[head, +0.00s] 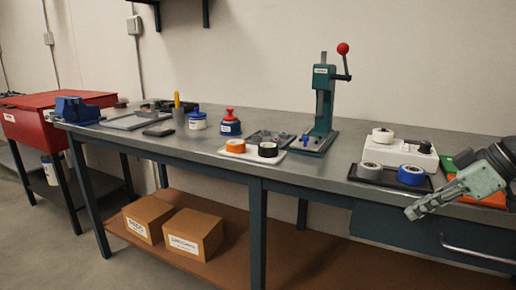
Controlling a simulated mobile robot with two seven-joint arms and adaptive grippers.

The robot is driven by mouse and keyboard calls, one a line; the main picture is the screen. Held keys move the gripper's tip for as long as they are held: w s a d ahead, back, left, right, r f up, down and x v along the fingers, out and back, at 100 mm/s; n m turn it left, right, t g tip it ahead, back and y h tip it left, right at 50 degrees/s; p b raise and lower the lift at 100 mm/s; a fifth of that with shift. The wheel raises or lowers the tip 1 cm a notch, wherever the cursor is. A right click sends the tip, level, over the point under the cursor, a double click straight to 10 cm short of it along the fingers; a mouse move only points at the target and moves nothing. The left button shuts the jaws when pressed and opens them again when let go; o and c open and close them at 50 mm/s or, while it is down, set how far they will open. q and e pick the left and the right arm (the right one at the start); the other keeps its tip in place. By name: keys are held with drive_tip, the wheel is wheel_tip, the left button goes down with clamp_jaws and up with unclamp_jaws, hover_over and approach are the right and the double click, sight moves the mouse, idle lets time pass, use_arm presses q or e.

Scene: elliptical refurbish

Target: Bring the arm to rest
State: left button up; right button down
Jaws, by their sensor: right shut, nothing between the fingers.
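My right arm comes in from the right edge. Its pale green-grey right gripper (412,213) points down and left, shut and empty. It hangs in front of the workbench's front edge at the right, near the drawer. The workbench (330,178) has a grey top and dark blue legs. A black tray (372,180) with a grey roll (371,170) and a blue roll (411,174) lies on the bench just above and left of the gripper in the picture. My left gripper is not in view.
A green press (324,100) with a red-knobbed lever stands mid-bench. A white device (400,155) and an orange item (489,197) are near my arm. Two cardboard boxes (193,233) sit on the lower shelf. A red cabinet (40,125) stands at left.

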drive_tip(key=s+a+f+m+h, duration=0.1)
drive_tip(key=s+f, duration=0.1)
drive_tip(key=f, duration=1)
drive_tip(key=s+a+f+m+g+h, duration=0.1)
drive_tip(key=s+a+f+m+h, duration=0.1)
drive_tip(key=f, duration=1.1)
drive_tip(key=s+a+f+m+h, duration=0.1)
drive_tip(key=s+f, duration=0.3)
drive_tip(key=f, duration=0.8)
drive_tip(key=shift+s+a+f+m, duration=0.25)
drive_tip(key=shift+a+m, duration=0.35)
drive_tip(key=shift+a, duration=0.15)
drive_tip(key=c, duration=2)
unclamp_jaws()
drive_tip(key=s+a+f+m+g+h, duration=0.1)
drive_tip(key=s+a+f+h, duration=0.2)
drive_tip(key=s+f, duration=0.6)
drive_tip(key=s+a, duration=0.1)
drive_tip(key=s, duration=0.1)
drive_tip(key=shift+s+m, duration=0.3)
drive_tip(key=shift+s, duration=0.1)
drive_tip(key=o, duration=0.5)
drive_tip(key=shift+a, duration=0.1)
drive_tip(key=shift+c, duration=0.2)
drive_tip(key=shift+s, duration=0.15)
